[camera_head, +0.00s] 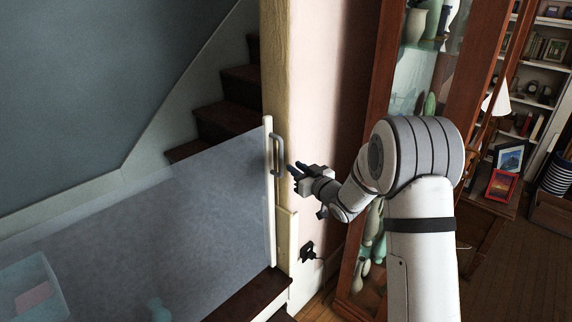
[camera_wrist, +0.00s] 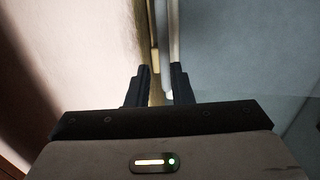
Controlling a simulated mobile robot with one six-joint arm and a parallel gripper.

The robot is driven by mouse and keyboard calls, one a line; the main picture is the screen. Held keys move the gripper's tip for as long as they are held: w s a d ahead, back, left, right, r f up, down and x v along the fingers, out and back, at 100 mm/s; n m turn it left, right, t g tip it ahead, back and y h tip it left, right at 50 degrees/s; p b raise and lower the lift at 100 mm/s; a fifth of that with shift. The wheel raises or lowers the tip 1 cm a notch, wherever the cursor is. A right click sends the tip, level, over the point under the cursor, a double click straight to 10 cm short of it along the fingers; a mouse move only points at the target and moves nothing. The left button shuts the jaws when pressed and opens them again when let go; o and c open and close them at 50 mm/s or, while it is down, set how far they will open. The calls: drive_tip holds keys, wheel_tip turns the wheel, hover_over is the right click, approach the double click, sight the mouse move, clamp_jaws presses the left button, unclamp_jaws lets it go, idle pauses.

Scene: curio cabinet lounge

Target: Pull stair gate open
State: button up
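The stair gate (camera_head: 180,225) is a grey see-through panel across the foot of dark stairs, with a pale upright edge post (camera_head: 269,200). It stands in line with the wooden newel post, looking closed. A grey bar handle (camera_head: 281,155) is fixed upright on the edge post. My gripper (camera_head: 293,168) is just right of the handle's lower part, pointing at it. In the wrist view, the fingers of my gripper (camera_wrist: 160,75) are apart with a gap between them. The pale gate edge (camera_wrist: 174,35) runs up beyond them. Whether a finger touches the handle cannot be told.
A wooden post (camera_head: 277,60) and pale wall (camera_head: 320,120) stand behind the gripper. A glass-fronted curio cabinet (camera_head: 372,150) with vases is close behind my arm. A black wall fitting (camera_head: 308,251) is low on the wall. Framed pictures (camera_head: 502,186) stand at the right.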

sight(282, 160)
drive_tip(key=shift+y, duration=0.3)
drive_tip(key=x, duration=0.2)
drive_tip(key=p+x, duration=0.1)
drive_tip(key=x, duration=0.5)
drive_tip(key=shift+s+a+f, duration=0.1)
drive_tip(key=shift+a+f, duration=0.1)
drive_tip(key=shift+f, duration=0.05)
drive_tip(key=shift+c, duration=0.3)
clamp_jaws()
